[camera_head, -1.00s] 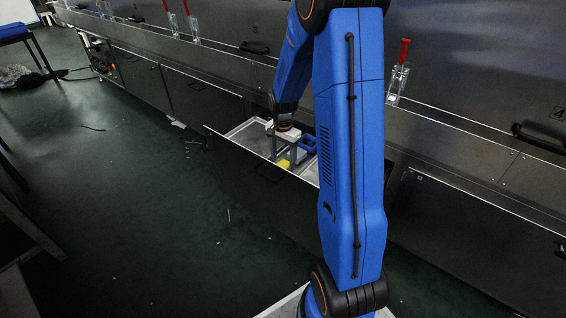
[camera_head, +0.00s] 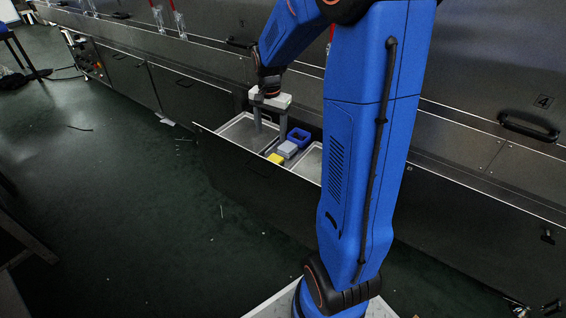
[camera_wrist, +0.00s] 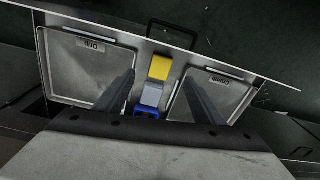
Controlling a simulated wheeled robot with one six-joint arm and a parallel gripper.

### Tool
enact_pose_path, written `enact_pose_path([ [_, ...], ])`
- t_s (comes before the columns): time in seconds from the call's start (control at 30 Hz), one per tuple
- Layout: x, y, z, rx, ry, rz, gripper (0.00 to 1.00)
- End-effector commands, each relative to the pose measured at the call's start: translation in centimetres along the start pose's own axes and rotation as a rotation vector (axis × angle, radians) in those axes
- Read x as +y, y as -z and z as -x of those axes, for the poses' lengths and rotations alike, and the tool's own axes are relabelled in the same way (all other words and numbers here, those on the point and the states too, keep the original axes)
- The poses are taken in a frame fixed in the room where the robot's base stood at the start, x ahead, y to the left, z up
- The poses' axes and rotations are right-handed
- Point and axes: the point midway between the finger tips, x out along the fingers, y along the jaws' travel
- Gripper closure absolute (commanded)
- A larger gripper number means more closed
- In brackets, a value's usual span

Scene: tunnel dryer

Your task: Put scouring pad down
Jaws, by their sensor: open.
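A light grey block (camera_head: 287,149), which looks like the scouring pad, rests in the middle strip of an open drawer. It lies between a yellow block (camera_head: 275,158) and a blue open container (camera_head: 298,137). The wrist view shows the grey block (camera_wrist: 152,95) in this row, with the yellow block on its far side. My gripper (camera_head: 270,132) is open and empty above the drawer, pointing down.
The drawer's dark front (camera_head: 245,175) sticks out into the aisle. Shallow metal trays lie either side of the row, a left one (camera_head: 240,130) and a right one (camera_head: 310,162); both look empty. The steel dryer wall with handles (camera_head: 528,127) runs behind. The green floor (camera_head: 120,220) is mostly clear.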

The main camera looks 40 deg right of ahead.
Motion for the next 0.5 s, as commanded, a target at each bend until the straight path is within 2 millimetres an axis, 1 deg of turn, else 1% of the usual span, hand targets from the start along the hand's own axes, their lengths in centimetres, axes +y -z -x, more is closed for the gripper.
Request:
enact_pose_path([
  [0.03,0.3,-0.9,1.1,0.01,0.011,0.033,0.37],
  [0.2,1.5,-3.8,3.8,0.037,0.039,0.145,0.37],
  [0.5,4.1,-8.8,7.7,0.087,0.083,0.342,0.37],
])
